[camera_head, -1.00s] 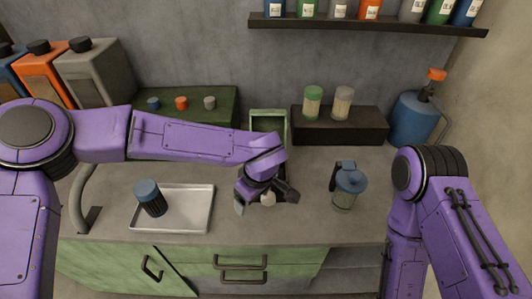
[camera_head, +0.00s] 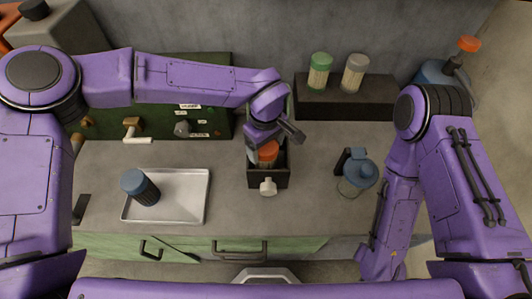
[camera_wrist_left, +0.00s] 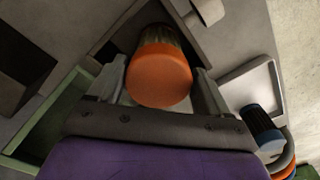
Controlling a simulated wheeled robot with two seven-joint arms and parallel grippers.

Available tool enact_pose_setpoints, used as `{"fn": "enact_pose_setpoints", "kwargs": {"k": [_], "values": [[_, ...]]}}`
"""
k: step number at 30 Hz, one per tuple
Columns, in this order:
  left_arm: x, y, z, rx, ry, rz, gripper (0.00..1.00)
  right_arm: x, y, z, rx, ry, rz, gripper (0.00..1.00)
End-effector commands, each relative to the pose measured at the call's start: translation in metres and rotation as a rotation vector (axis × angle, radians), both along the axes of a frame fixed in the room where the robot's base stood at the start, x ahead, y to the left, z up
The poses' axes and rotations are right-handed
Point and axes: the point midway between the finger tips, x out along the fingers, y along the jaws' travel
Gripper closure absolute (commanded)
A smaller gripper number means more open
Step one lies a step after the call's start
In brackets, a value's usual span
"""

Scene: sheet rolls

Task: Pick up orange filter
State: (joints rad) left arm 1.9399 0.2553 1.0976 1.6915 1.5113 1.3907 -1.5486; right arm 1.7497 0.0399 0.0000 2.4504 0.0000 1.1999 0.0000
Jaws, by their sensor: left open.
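The orange filter (camera_head: 268,152) has an orange cap and a darker ribbed body. It stands in a small dark open box (camera_head: 283,181) with a pale knob (camera_head: 268,187) on its front. My left gripper (camera_head: 272,142) is open at the filter, from above and behind it. In the left wrist view the orange cap (camera_wrist_left: 158,76) lies between the two spread fingers (camera_wrist_left: 155,92), and the ribbed body runs away beyond it. Whether the fingers touch the cap cannot be told. My right arm is at the right of the head view; its gripper is out of view.
A metal tray (camera_head: 186,207) with a blue-capped dark filter (camera_head: 141,188) lies to the left. Bare counter lies between tray and box.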

Motion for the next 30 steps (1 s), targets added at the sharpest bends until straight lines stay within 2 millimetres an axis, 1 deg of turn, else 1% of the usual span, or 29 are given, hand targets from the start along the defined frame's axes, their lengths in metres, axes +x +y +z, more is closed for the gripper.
{"fn": "enact_pose_setpoints", "kwargs": {"k": [3,6,9,14,17,18,19,20,26,29,30], "values": [[-0.001,-0.001,-0.022,0.001,0.005,-0.002,0.22,0.000,0.000,0.008,-0.001,-0.001,0.000,0.57],[-0.001,-0.001,-0.037,0.002,0.003,-0.002,0.22,0.000,0.000,0.010,-0.001,-0.001,0.000,0.57],[-0.001,-0.002,-0.043,0.000,0.001,-0.004,0.22,0.000,0.000,0.010,-0.001,-0.001,0.000,0.57],[-0.001,-0.002,-0.043,0.001,0.001,-0.004,0.22,0.000,0.000,0.010,-0.001,-0.001,0.000,0.57],[0.000,-0.002,-0.043,0.001,0.001,-0.004,0.51,0.000,0.000,0.009,-0.001,-0.001,0.000,0.57],[0.000,-0.001,-0.043,0.001,0.001,-0.004,0.64,0.000,0.000,0.009,-0.001,-0.001,0.000,0.57],[0.000,-0.001,-0.043,0.001,0.001,-0.004,0.67,0.000,0.000,0.009,-0.001,-0.001,0.000,0.57],[0.000,-0.002,-0.043,0.000,0.000,-0.003,0.74,0.000,0.000,0.010,-0.001,-0.001,0.000,0.57],[0.000,-0.002,-0.041,0.001,-0.001,-0.003,0.74,0.000,0.000,0.009,-0.001,-0.001,0.000,0.57],[0.001,-0.002,-0.030,-0.001,-0.005,-0.003,0.74,0.000,0.000,0.004,-0.001,-0.001,0.000,0.57],[0.001,-0.002,-0.022,-0.002,-0.006,-0.003,0.74,0.000,0.000,0.001,-0.001,-0.001,0.000,0.57]]}}
